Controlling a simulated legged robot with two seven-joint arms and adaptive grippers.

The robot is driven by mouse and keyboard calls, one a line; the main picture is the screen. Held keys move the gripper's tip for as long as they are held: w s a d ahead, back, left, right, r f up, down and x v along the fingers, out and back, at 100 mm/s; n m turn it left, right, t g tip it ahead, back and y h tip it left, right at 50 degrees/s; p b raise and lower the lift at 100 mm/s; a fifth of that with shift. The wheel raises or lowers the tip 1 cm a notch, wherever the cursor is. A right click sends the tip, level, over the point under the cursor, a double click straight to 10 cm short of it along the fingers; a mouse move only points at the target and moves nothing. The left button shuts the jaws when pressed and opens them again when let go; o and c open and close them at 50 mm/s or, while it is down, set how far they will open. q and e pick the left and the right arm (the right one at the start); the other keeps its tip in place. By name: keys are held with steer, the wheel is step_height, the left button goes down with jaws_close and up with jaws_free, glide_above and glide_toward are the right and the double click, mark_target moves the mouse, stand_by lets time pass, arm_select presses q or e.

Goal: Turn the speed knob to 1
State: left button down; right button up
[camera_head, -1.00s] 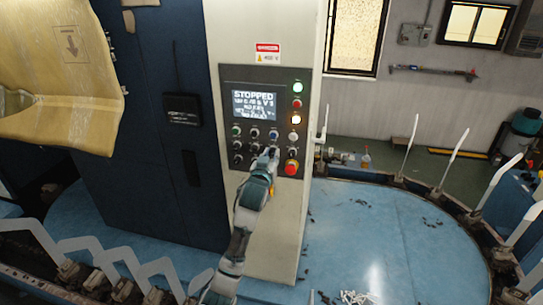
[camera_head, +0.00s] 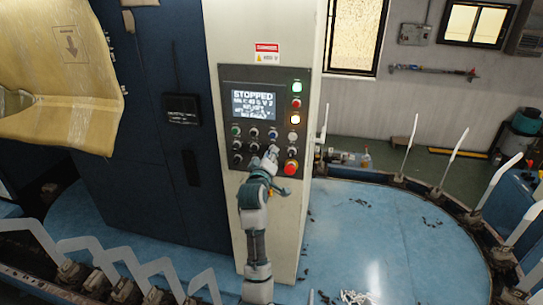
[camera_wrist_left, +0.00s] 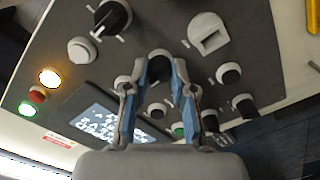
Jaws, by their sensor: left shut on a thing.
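The grey control panel (camera_head: 245,78) is on a cream column, with a lit screen (camera_head: 253,104) reading STOPPED and smaller text I cannot read surely. Below the screen are rows of small knobs and buttons. My left gripper (camera_head: 271,152) is at the right end of the lower knob rows. In the left wrist view the panel is turned upside down, and my left gripper (camera_wrist_left: 160,60) is shut on a knob (camera_wrist_left: 158,53), which its fingertips partly hide. I cannot read its label or pointer. My right gripper is not in view.
A red emergency button (camera_head: 291,167) is right beside my gripper, below a white button (camera_head: 293,137) and a column of lamps. Other knobs (camera_wrist_left: 229,73) are close to the fingers. The blue round table (camera_head: 360,225) is below.

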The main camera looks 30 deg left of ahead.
arm_select(q)
steer(key=shift+f+n, duration=0.2)
steer(key=shift+n, duration=3.7)
steer(key=shift+f+n, duration=0.1)
steer(key=shift+n, duration=0.2)
steer(key=c, duration=1)
jaws_free()
steer(key=shift+o, duration=0.2)
steer(key=shift+s+a, duration=0.1)
steer(key=shift+s, duration=0.15)
steer(key=v, duration=1.1)
steer(key=shift+s, duration=0.25)
